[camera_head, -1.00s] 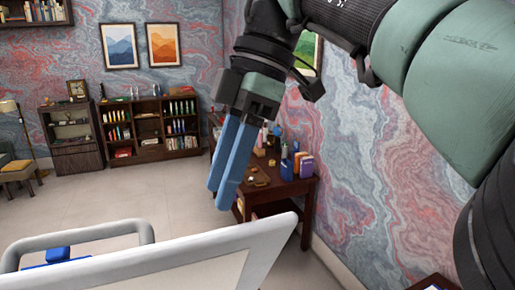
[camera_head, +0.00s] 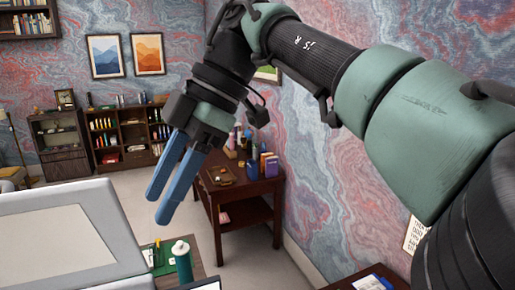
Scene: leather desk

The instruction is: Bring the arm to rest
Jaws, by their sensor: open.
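My gripper (camera_head: 160,207) hangs from the raised arm near the middle of the head view, its two blue fingers pointing down and slightly left. The fingers are apart, with nothing between them. They hang in the air in front of the floor and the dark wooden side table (camera_head: 262,188). My arm (camera_head: 345,75) reaches in from the right, with its green and black links bent over at the upper middle. The arm hides part of a green picture on the wall behind it.
A pale grey panel (camera_head: 65,235) fills the lower left. A green bottle (camera_head: 182,262) stands on a wooden surface at the bottom. Several books and bottles stand on the side table. A bookcase (camera_head: 125,150) and a cabinet stand at the back left.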

